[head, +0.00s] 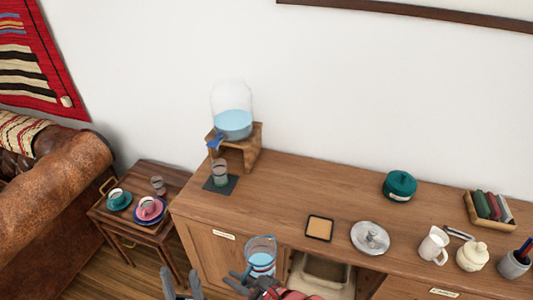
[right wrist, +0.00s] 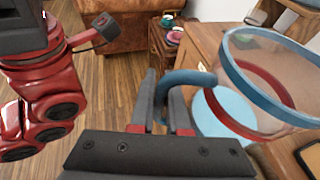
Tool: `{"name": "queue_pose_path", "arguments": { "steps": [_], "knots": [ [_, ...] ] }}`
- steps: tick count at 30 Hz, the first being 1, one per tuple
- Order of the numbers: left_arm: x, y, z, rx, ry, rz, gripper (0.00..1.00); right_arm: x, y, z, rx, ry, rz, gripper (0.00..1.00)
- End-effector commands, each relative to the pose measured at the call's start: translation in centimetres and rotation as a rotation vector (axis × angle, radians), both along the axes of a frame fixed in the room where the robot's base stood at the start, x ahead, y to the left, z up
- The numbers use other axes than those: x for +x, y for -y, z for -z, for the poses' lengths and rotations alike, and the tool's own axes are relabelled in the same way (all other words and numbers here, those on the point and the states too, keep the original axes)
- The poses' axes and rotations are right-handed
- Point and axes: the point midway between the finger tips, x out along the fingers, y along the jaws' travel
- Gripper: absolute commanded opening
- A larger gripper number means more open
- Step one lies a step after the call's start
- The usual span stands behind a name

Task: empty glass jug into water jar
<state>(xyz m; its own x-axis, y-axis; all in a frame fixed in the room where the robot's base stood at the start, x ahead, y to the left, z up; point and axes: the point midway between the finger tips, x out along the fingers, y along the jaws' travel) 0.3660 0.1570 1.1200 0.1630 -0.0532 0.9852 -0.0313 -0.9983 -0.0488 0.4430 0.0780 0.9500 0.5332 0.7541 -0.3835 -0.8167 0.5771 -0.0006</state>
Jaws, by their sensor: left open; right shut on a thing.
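The glass jug (head: 261,256) has a blue rim and handle and holds light blue water. It is in front of the cabinet's front edge in the head view. My right gripper (head: 247,283) is shut on its handle; the right wrist view shows the blue handle (right wrist: 185,82) between the fingers and the jug (right wrist: 255,90) to the right. The water jar (head: 232,112) is clear, partly filled with blue water, and stands on a wooden stand with a blue tap. My left gripper (head: 183,286) is open and empty at the bottom of the head view.
A glass (head: 220,172) stands on a dark mat below the tap. A metal lid (head: 370,238), a tan-topped square coaster (head: 319,228), a teal pot (head: 399,186) and a white pitcher (head: 433,246) are on the cabinet top (head: 290,195). A side table (head: 132,223) with cups stands left.

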Motion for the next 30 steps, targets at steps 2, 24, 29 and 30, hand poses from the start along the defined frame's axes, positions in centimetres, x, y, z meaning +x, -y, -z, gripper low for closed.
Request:
{"name": "queue_pose_path", "arguments": {
  "steps": [2, 24, 29, 30],
  "knots": [
    [0.0, 0.0, 0.0, 0.0, 0.0, 0.0, 0.5, 0.3, 0.2, -0.2, -0.001, 0.007, 0.009, 0.0],
    [0.0, 0.0, 0.4, 0.0, 0.0, 0.0, 0.5, 6.1, 7.4, 0.2, 0.01, 0.005, 0.337, 0.0],
    [0.0, 0.0, 0.6, 0.0, 0.0, 0.0, 0.5, 7.5, 10.4, 0.6, 0.009, 0.007, 0.452, 0.0],
    [0.0, 0.0, 0.6, 0.0, 0.0, 0.0, 0.5, 7.8, 11.2, 0.6, 0.009, 0.007, 0.483, 0.0]
  ]
}}
